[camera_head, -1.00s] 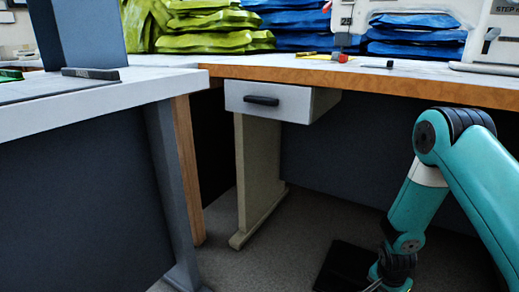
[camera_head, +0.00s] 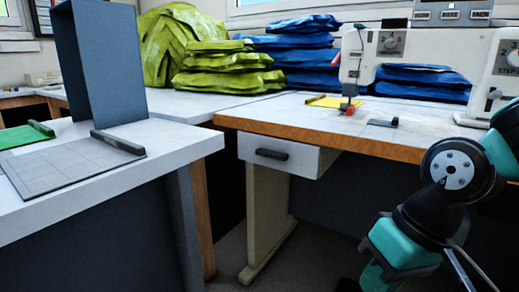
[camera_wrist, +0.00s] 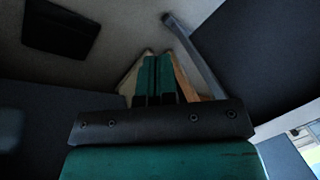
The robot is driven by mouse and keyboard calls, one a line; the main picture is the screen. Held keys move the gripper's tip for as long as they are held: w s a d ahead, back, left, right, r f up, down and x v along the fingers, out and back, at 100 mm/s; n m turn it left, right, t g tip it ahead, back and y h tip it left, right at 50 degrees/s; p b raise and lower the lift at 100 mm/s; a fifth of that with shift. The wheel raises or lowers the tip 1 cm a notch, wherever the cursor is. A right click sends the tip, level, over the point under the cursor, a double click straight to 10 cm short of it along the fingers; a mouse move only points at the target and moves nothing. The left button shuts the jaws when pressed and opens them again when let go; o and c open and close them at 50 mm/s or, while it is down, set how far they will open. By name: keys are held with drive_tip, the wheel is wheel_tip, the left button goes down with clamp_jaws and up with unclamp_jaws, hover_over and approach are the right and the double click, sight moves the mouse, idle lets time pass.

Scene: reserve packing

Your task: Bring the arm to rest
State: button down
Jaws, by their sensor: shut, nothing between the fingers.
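My teal arm (camera_head: 400,245) is at the right of the head view, bent in front of the sewing table, with a black round joint near its top. The fingertips are not clear in the head view. In the wrist view my gripper (camera_wrist: 154,75) shows two teal fingers side by side, shut with nothing between them. It points down over the grey floor, towards the table legs.
A sewing table (camera_head: 240,122) with a white drawer (camera_head: 285,157) stands behind the arm. A sewing machine (camera_head: 400,45) stands on it. A white bench (camera_head: 60,210) with a grey gridded mat (camera_head: 70,165) is at the left. A dark flat thing (camera_wrist: 60,27) lies on the floor.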

drive_tip(key=s+r+n+p, duration=0.3)
drive_tip(key=s+r, duration=0.3)
drive_tip(key=s, duration=0.1)
wheel_tip(320, 180, up, 36)
drive_tip(key=p, duration=3.6)
drive_tip(key=shift+w+a+r, duration=0.2)
drive_tip(key=shift+w+a, duration=0.2)
drive_tip(key=shift+a, duration=0.05)
